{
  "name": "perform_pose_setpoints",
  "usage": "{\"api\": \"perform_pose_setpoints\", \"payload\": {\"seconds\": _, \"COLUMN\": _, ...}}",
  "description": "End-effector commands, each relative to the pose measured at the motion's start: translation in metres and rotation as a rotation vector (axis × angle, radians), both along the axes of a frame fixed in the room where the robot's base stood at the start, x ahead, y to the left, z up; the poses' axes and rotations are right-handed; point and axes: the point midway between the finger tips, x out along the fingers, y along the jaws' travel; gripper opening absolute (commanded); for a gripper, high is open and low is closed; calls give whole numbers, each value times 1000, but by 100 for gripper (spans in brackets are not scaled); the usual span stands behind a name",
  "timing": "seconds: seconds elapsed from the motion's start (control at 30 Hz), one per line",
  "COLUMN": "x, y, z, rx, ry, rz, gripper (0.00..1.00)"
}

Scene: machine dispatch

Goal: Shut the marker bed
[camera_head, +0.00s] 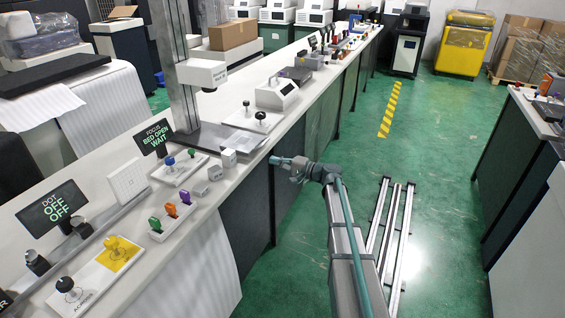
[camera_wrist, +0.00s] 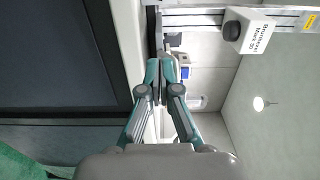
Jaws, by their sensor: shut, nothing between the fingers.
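The marker is a tall grey column (camera_head: 174,70) with a white head (camera_head: 202,73) on the counter. Its flat grey bed plate (camera_head: 207,136) lies at the column's foot, and the sign beside it (camera_head: 157,138) reads "FOCUS BED OPEN WAIT". My gripper (camera_head: 275,160) is at the counter's front edge, to the right of and nearer than the bed plate, with its fingers pointing toward the counter. In the wrist view my gripper (camera_wrist: 160,70) has its fingertips together, with nothing seen between them. The white marker head (camera_wrist: 248,30) also shows there, at upper right.
A white device (camera_head: 277,94) and a black knob on a plate (camera_head: 260,118) stand right of the marker. The green floor (camera_head: 440,130) right of my arm is mostly clear.

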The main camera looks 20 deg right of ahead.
Motion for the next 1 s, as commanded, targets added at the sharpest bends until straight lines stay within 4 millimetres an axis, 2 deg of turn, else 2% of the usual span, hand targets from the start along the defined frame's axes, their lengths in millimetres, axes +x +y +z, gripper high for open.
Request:
{"api": "perform_pose_setpoints", "payload": {"seconds": 0.03, "x": 9, "y": 9, "z": 1, "rx": 1, "ry": 1, "rz": 2, "gripper": 0}}
{"api": "perform_pose_setpoints", "payload": {"seconds": 0.2, "x": 30, "y": 34, "z": 1, "rx": 0, "ry": 1, "rz": 3, "gripper": 0}}
{"api": "perform_pose_setpoints", "payload": {"seconds": 0.4, "x": 49, "y": 56, "z": 1, "rx": 0, "ry": 1, "rz": 1, "gripper": 0}}
{"api": "perform_pose_setpoints", "payload": {"seconds": 0.63, "x": 58, "y": 67, "z": 0, "rx": -1, "ry": 1, "rz": 0, "gripper": 0}}
{"api": "perform_pose_setpoints", "payload": {"seconds": 1.0, "x": 59, "y": 68, "z": -1, "rx": -1, "ry": 1, "rz": -1, "gripper": 0}}
